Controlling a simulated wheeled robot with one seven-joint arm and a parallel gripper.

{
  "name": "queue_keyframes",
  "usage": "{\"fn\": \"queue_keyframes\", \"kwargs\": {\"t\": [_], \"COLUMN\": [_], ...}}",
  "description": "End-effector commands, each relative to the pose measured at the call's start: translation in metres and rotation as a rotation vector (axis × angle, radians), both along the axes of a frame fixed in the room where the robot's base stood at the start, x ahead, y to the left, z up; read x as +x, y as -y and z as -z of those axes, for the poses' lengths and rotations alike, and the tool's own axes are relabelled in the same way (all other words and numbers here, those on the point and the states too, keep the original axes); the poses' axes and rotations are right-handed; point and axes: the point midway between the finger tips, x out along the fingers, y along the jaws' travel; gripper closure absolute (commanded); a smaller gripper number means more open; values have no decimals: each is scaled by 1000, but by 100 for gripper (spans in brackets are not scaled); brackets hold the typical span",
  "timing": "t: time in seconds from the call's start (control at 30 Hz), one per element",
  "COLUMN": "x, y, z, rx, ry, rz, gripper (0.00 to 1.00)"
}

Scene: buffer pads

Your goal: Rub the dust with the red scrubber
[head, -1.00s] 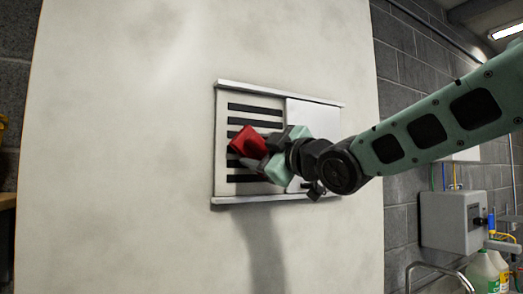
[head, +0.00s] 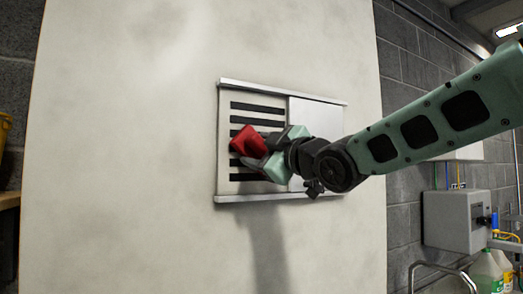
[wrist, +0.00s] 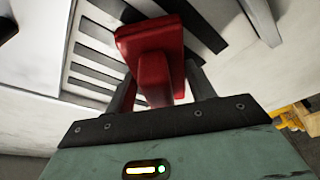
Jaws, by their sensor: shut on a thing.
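The red scrubber (head: 247,141) is held between the fingers of my gripper (head: 266,152). In the wrist view the scrubber (wrist: 152,62) has a block-shaped grip between the two dark fingers (wrist: 161,88) and a wider red head beyond. In the head view it is in front of the left, slotted part of a vent (head: 238,187) on a pale upright panel (head: 120,150). I cannot tell whether it touches the vent. I cannot make out dust for certain; the panel has faint pale and grey mottling.
A plain white cover (head: 318,118) fills the vent's right part, between metal rails at top and bottom. A grey wall box (head: 455,222) and bottles (head: 486,272) are at the right. A yellow bin (head: 5,130) is at the left edge. The panel left of the vent is clear.

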Motion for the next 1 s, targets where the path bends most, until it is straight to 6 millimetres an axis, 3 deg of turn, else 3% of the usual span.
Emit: {"fn": "queue_keyframes", "kwargs": {"t": [0.47, 1.0], "x": [7, 20], "y": [-2, 33], "z": [-1, -1], "rx": [1, 1], "ry": [2, 1], "rz": [0, 1], "gripper": [70, 71]}}
